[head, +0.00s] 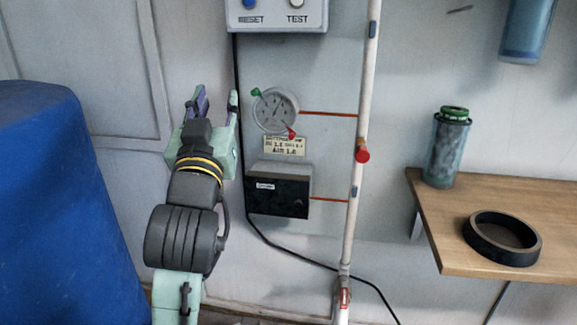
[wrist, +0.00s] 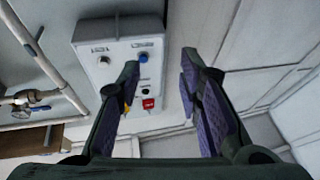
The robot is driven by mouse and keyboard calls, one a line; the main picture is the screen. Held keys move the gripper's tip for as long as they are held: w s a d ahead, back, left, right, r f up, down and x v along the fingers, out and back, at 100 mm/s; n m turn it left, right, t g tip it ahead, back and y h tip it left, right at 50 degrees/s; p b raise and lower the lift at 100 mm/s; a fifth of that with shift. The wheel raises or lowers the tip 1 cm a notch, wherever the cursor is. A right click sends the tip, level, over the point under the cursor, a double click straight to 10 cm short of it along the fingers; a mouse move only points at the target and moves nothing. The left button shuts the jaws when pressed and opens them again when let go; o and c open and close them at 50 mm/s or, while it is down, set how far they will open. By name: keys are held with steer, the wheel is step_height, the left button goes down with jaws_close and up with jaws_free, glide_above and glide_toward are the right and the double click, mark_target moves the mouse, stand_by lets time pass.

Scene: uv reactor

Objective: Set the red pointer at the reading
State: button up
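A round grey gauge (head: 275,112) is on the wall in the head view. A red pointer tab (head: 291,133) sticks out at its lower right, and a green tab (head: 256,92) at its upper left. A label plate (head: 284,146) is just below; its print is too small to read surely. My gripper (head: 217,97) is left of the gauge, fingers up, apart from both tabs. In the wrist view my gripper (wrist: 159,68) has its fingers wide apart with nothing between them. I cannot make out the gauge in the wrist view.
A black box (head: 279,190) is below the gauge. A white vertical pipe (head: 359,110) with a red knob (head: 362,155) stands right. A blue barrel (head: 60,200) fills the left.

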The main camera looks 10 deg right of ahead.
mark_target(291, 137)
steer(key=w+d+f+m+g+h+b, duration=0.25)
steer(key=d+f+g, duration=0.25)
steer(key=d+f, duration=0.65)
steer(key=shift+h, duration=0.35)
steer(key=x, duration=0.7)
steer(key=p+x, duration=0.1)
steer(key=x, duration=0.2)
steer(key=shift+w+a+f, duration=0.2)
steer(key=shift+w+a, duration=0.1)
steer(key=shift+w, duration=0.05)
steer(key=shift+c, duration=0.3)
jaws_close()
